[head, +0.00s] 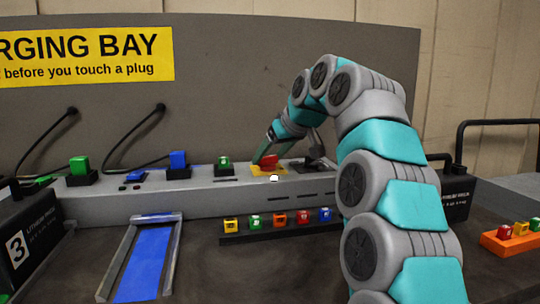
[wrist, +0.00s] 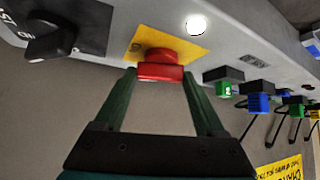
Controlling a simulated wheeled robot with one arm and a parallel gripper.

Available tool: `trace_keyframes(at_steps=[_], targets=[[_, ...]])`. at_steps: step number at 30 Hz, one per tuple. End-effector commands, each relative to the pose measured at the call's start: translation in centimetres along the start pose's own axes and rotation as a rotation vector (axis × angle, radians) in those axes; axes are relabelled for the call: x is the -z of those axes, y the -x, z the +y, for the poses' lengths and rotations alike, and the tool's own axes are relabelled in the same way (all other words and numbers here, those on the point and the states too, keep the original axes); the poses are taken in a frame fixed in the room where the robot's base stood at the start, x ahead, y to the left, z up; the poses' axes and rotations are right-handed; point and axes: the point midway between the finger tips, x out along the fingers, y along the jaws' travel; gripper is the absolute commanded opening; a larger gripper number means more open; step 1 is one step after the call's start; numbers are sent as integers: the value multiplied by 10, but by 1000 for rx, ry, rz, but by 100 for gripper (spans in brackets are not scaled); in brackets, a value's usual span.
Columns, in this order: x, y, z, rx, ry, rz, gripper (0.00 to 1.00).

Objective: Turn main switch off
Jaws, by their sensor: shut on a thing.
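A black rotary knob on a dark plate with white lettering, partly cut off, is at the upper left of the wrist view (wrist: 50,42). In the head view this dark plate with its knob (head: 312,163) is right of my gripper and partly behind my arm. A red button (wrist: 162,68) on a yellow plate (wrist: 148,38) is beside it, and the red button also shows in the head view (head: 269,160). My gripper (wrist: 160,76) has its two green fingers at either side of the red button, shut on it. The knob is apart from the fingers.
A lit white lamp (wrist: 196,25) is by the yellow plate. Green and blue plugs (head: 178,160) stand along the grey console (head: 110,205) to the left. A row of small coloured blocks (head: 278,219) and a blue-floored channel (head: 148,262) lie in front. Black batteries stand at both sides.

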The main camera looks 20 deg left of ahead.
Motion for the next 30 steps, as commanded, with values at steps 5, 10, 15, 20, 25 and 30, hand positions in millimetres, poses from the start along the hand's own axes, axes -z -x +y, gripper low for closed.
trace_keyframes(at_steps=[5,10,15,20,25,30], targets=[[0,0,0,4,5,1,17],[0,0,0,3,5,1,75],[0,0,0,3,4,0,94],[0,0,0,3,4,0,100],[0,1,0,3,4,1,100],[1,11,0,1,4,3,100]])
